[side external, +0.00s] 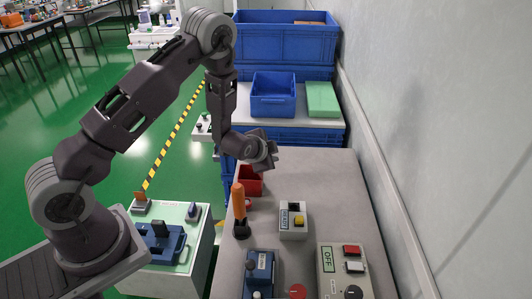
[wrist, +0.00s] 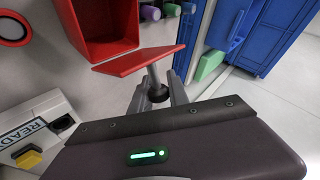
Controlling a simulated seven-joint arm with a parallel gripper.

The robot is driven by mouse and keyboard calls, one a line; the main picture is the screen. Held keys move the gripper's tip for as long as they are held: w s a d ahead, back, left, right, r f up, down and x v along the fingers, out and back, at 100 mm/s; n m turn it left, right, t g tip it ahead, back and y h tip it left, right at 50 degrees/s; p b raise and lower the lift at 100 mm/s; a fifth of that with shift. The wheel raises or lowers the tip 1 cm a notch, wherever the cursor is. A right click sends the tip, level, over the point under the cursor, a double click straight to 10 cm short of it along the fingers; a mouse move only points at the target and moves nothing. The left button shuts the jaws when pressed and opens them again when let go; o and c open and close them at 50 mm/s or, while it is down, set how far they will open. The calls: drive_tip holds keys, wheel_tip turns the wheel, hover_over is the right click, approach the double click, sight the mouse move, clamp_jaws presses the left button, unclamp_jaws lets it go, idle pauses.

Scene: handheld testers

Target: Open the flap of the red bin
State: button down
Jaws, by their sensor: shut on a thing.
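The red bin (side external: 250,183) sits on the grey table at its left edge in the side view, partly hidden behind my wrist. In the wrist view the red bin (wrist: 104,28) shows its inside at the top. Its red flap (wrist: 135,61) stands tilted away from the opening, with a gap between flap and bin wall. A grey stem with a dark knob (wrist: 157,91) sticks out from the flap toward me. My gripper (wrist: 159,95) is shut on this handle, one finger on each side. The fingertips are hidden in the side view.
A READY box with a yellow button (side external: 293,221) and an orange-handled lever (side external: 239,203) stand in front of the bin. A blue crate (side external: 273,96) and a green block (side external: 322,98) lie beyond. The table right of the bin is clear up to the wall.

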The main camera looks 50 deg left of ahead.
drive_tip(key=shift+w+d+f+m+g+y, duration=0.4)
drive_tip(key=shift+w+d+f+m+g, duration=0.1)
drive_tip(key=shift+w+d+f+g, duration=0.3)
drive_tip(key=shift+s+f, duration=0.25)
drive_tip(key=shift+f, duration=0.1)
drive_tip(key=c, duration=1.3)
unclamp_jaws()
drive_tip(key=shift+w+r, duration=0.15)
drive_tip(key=shift+r, duration=0.1)
drive_tip(key=v, duration=0.7)
